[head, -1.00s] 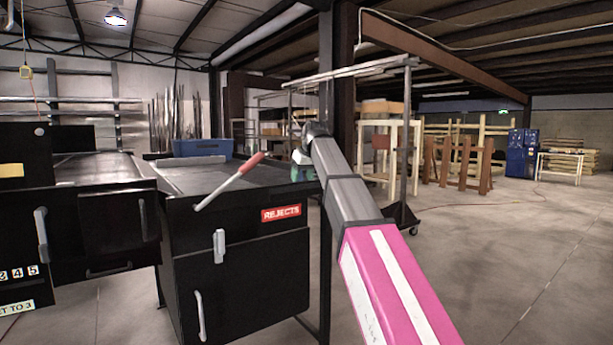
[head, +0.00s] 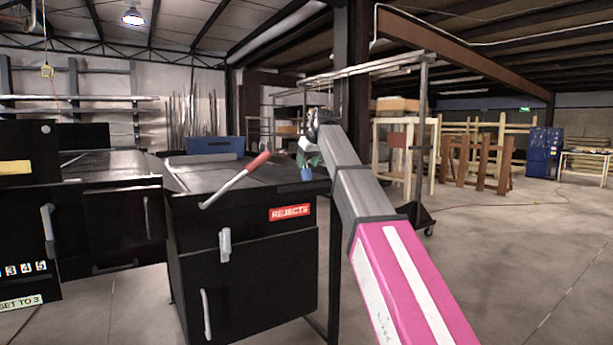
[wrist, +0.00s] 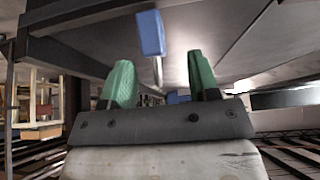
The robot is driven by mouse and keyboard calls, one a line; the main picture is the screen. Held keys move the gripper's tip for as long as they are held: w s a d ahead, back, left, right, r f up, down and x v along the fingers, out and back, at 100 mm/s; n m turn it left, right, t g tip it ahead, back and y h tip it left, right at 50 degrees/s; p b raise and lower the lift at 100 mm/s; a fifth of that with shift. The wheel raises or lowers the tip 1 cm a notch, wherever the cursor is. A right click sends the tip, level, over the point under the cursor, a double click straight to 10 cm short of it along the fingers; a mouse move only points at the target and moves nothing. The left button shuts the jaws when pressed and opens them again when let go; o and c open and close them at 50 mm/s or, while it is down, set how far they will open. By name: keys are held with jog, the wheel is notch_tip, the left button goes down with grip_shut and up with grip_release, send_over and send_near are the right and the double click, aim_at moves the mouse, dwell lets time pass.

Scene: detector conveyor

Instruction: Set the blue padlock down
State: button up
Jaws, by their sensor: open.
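My gripper (head: 309,160) has green fingers and is over the far right part of the black rejects bench in the head view. In the wrist view my gripper (wrist: 160,85) is open, its two fingers well apart. The blue padlock (wrist: 150,33) shows beyond the fingertips, its thin shackle pointing back between the fingers, with no finger touching its body. In the head view the small blue padlock (head: 307,175) is just below the fingers, near the bench's right edge. I cannot tell whether it rests on the bench top.
The black bench (head: 245,270) has a red-handled lever (head: 238,180) and a REJECTS label. A blue tub (head: 215,145) stands at its back. The conveyor unit (head: 100,215) is to the left. A wheeled rack (head: 422,150) stands behind my arm; floor at right is clear.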

aim_at(306, 170)
jog(key=x, duration=0.4)
jog(key=shift+w+d+f, duration=0.15)
jog(key=shift+w+f, duration=0.15)
jog(key=shift+f, duration=0.05)
grip_shut()
jog(key=shift+r, duration=0.1)
